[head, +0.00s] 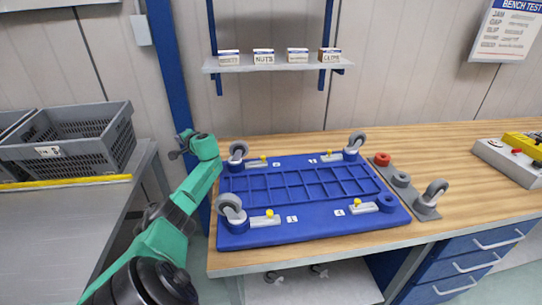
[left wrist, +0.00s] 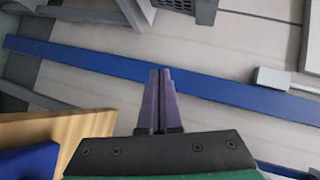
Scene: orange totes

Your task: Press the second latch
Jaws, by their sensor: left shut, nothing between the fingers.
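A blue dolly base (head: 240,239) lies upside down on the wooden bench. Its latches with yellow knobs sit at the back left (head: 263,158), back right (head: 329,153), front left (head: 269,213) and front right (head: 357,202). Small number tags beside them are too small to read surely. Casters stand at the back left (head: 238,150), back right (head: 356,141) and front left (head: 231,205) corners. The front right corner has a bare round socket (head: 388,203). My left gripper (head: 176,154) is left of the dolly, apart from all latches. Its fingers are together and empty in the left wrist view (left wrist: 160,75).
A shelf (head: 280,66) hangs above. A grey crate (head: 75,145) stands left. A control box (head: 510,160) is far right.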

